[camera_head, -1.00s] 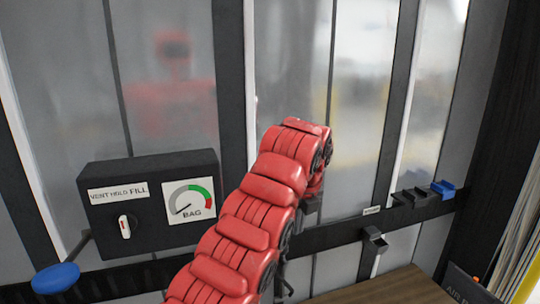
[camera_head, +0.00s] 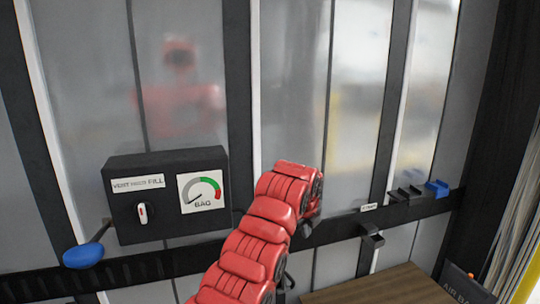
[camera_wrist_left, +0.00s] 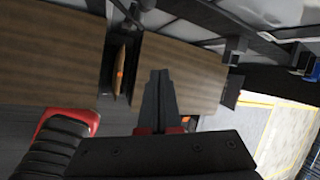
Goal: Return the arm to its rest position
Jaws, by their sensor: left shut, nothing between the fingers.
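My left arm, with red segmented covers, rises from the bottom middle of the head view and bends over at its top. Its far end points away from me, so its gripper is mostly hidden behind the red covers. In the left wrist view, my left gripper (camera_wrist_left: 158,80) shows as two dark fingers pressed together with nothing between them. The fingers are apart from the brown wood-grained surfaces beyond them. My right gripper is in neither view.
A black control box (camera_head: 168,198) with a knob and BAG gauge is left of the arm. A blue-ended lever (camera_head: 83,256) sits below it. A dark rail (camera_head: 335,229) crosses the translucent door. A wooden top (camera_head: 375,287) is at lower right.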

